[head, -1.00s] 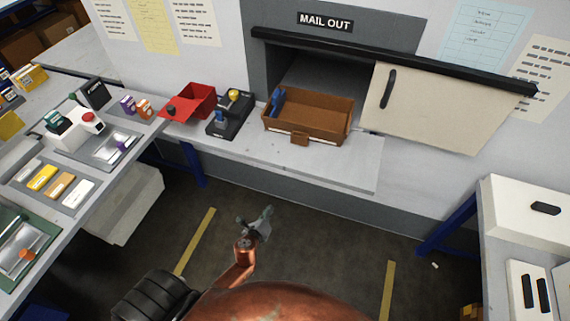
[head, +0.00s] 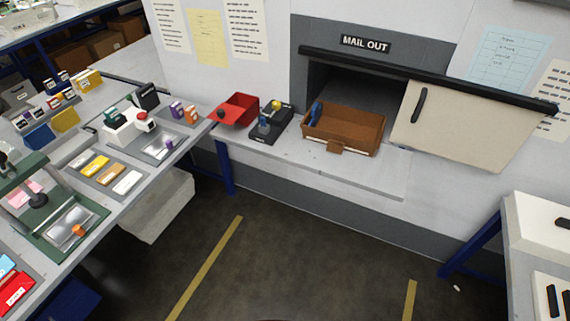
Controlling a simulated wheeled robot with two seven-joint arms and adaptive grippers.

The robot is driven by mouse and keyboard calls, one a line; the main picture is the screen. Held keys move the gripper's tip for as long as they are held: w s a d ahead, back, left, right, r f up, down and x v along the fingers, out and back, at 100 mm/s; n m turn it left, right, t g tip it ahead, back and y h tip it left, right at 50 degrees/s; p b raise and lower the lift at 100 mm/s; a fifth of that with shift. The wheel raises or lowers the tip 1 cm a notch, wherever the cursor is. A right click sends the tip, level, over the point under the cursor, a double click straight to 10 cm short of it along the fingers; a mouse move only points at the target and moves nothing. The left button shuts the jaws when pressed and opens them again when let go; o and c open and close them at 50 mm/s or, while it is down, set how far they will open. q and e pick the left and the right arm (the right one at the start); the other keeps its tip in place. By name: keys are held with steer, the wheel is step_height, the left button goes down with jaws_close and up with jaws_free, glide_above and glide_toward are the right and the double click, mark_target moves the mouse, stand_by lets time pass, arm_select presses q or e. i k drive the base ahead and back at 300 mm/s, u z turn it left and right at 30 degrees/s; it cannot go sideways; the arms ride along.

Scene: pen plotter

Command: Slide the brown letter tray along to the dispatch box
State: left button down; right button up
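The brown letter tray (head: 357,143) stands on the grey shelf in front of the wall opening. It has a tab on its front and a blue item (head: 316,113) at its left end. A sign reading MAIL OUT (head: 365,44) hangs above the opening (head: 372,92). I cannot tell from this view which thing is the dispatch box. Neither of my grippers is in view, and nothing of mine touches the tray.
A cream sliding door (head: 455,125) covers the right side. The shelf (head: 385,174) is bare right of the tray. A cluttered bench (head: 185,150) stands left.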

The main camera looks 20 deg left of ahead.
mark_target(340, 127)
steer(key=u, duration=0.3)
steer(key=k, duration=0.65)
steer(key=z, duration=0.65)
steer(key=i, duration=0.6)
steer(key=z, duration=0.75)
steer(key=i, duration=0.75)
steer(key=u, duration=0.6)
steer(key=i, duration=0.65)
steer(key=u, duration=0.55)
